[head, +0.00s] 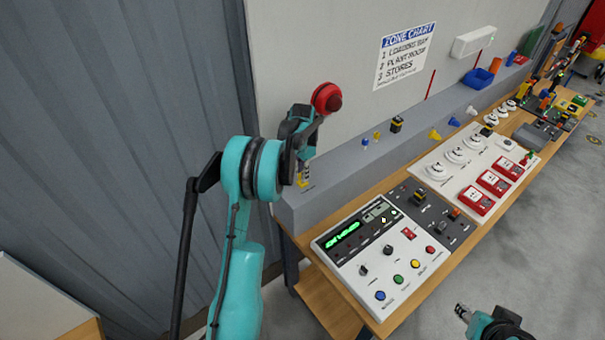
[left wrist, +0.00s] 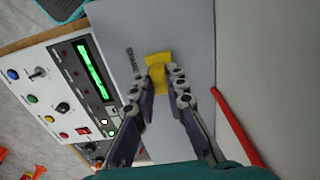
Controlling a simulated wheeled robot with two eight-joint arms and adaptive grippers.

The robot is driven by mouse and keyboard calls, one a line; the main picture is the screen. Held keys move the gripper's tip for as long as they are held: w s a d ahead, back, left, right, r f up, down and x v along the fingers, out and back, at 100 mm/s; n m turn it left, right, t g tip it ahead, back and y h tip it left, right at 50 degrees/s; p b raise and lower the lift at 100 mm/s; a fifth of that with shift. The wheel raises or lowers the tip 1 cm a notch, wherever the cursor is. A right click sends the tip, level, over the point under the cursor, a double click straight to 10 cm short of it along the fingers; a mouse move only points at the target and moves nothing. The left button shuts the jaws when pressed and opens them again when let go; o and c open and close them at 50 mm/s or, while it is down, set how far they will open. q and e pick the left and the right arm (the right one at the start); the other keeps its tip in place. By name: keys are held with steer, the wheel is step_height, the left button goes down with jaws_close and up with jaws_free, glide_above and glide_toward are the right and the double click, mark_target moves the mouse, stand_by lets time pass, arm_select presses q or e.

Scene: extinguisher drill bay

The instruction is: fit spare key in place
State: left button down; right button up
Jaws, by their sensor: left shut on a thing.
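My left gripper (head: 303,178) is over the near left end of the grey ledge behind the control panel (head: 372,250). It is shut on a small yellow piece, which shows between its fingertips in the left wrist view (left wrist: 158,76). The frames do not show clearly whether this is the spare key. The piece is at the ledge surface beside a small dark label; whether it is seated or only touching cannot be told. My right gripper (head: 463,313) is only partly in view at the bottom right, away from the bench.
The ledge (head: 345,178) carries small blue, yellow and black pieces farther right. A blue bin (head: 478,79) stands beyond them. White round detectors (head: 437,171) and red call points (head: 475,200) sit on a white board. A red rod (left wrist: 236,130) is close to the left gripper.

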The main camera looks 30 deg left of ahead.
arm_select(q)
steer(key=shift+f+b, duration=0.55)
steer(key=shift+f, duration=0.1)
steer(key=c, duration=1.1)
jaws_free()
steer(key=shift+c, duration=0.2)
steer(key=shift+r, duration=0.2)
steer(key=shift+r+p, duration=1.65)
steer(key=shift+r, duration=1.7)
steer(key=shift+d, duration=0.1)
